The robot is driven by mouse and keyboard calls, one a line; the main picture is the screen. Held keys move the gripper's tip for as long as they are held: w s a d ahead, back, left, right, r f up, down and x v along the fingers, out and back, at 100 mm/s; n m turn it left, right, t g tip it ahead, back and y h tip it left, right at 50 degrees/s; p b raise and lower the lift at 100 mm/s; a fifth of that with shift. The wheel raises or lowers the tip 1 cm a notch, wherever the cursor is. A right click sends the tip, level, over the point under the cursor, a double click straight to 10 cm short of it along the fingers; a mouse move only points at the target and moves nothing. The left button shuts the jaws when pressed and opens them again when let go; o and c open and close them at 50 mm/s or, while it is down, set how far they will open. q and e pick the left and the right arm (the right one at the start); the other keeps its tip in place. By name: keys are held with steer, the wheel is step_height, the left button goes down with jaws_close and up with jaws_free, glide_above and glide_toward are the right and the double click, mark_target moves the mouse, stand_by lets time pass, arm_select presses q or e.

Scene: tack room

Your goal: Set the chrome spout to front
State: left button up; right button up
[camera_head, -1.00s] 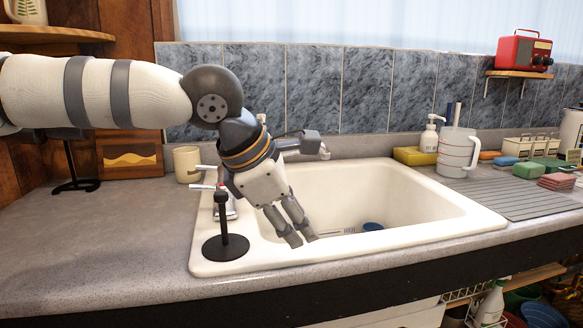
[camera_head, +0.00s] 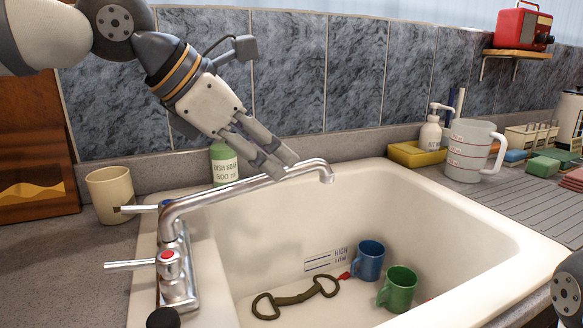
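The chrome spout (camera_head: 240,187) is the long arm of the mixer tap at the sink's left end. It reaches right over the sink (camera_head: 470,222), its tip bent down. Its base carries two lever handles, one with a red dot. My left gripper (camera_head: 284,167) comes down from upper left. Its fingertips overlap the outer part of the spout in the picture; I cannot tell if they touch it. The two fingers lie close together, and their opening is hard to judge. My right gripper is out of view; only a joint of my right arm shows at the right edge.
In the sink lie a blue mug (camera_head: 369,261), a green mug (camera_head: 398,289) and a snaffle bit (camera_head: 296,297). A cream cup (camera_head: 110,194) and a dish soap bottle (camera_head: 224,164) stand behind the tap. A measuring jug (camera_head: 470,150) stands right.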

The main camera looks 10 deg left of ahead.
mark_target(294, 177)
arm_select(q)
steer(key=x, duration=0.6)
steer(key=shift+w+d+f, duration=0.1)
steer(key=shift+w+f, duration=0.15)
jaws_close()
